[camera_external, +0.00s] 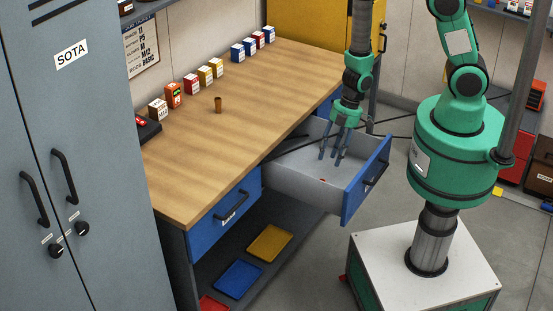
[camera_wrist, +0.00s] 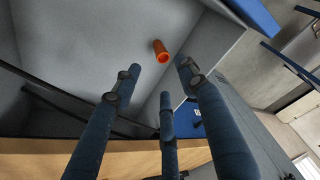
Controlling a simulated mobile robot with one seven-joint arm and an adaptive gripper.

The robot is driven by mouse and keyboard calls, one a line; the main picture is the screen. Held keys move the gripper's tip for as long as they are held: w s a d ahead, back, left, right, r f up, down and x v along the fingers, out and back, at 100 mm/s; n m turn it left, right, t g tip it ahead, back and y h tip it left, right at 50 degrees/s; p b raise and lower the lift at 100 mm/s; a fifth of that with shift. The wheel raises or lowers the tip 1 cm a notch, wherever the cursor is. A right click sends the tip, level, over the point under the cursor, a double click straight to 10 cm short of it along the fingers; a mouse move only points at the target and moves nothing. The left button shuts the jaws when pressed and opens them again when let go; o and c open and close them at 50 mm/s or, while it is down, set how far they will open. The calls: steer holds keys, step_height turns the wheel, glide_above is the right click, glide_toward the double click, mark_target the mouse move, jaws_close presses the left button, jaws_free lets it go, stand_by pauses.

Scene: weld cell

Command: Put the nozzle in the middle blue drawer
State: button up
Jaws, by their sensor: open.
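The middle blue drawer (camera_external: 366,180) is pulled out from the bench, its grey inside open to view. An orange, hollow cylindrical nozzle (camera_wrist: 161,51) shows against the drawer's grey inside in the wrist view, beyond my fingertips and apart from them. In the external view only a small red-orange spot (camera_external: 322,181) shows on the drawer floor, probably the nozzle. My gripper (camera_external: 333,157) points down over the drawer, with its fingers reaching inside. It is open and empty, and its dark blue fingers are spread in the wrist view (camera_wrist: 160,78).
The wooden bench top (camera_external: 215,150) holds a small brown cylinder (camera_external: 218,105) and several small boxes along the wall. A shut blue drawer (camera_external: 225,210) is left of the open one. Yellow (camera_external: 270,243) and blue (camera_external: 238,279) trays lie on the lower shelf.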

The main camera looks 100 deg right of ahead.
steer(key=w+d+r+m+t+h, duration=0.1)
steer(key=w+r+h, duration=0.1)
steer(key=r, duration=1.1)
steer(key=w+d+r+m+h, duration=0.1)
steer(key=w+r+m+h, duration=0.1)
steer(key=r, duration=1.1)
steer(key=s+a+r, duration=0.4)
steer(key=s+r, duration=0.1)
steer(key=r, duration=0.2)
steer(key=s+a+r+m+y, duration=0.1)
steer(key=s+a+r, duration=0.3)
steer(key=r, duration=0.3)
steer(key=s+a+r+t+y, duration=0.1)
steer(key=s+a+r, duration=0.4)
steer(key=r, duration=0.2)
steer(key=shift+s+r+m, duration=0.15)
steer(key=shift+s+m, duration=0.25)
step_height(320, 180, down, 5)
steer(key=b, duration=0.5)
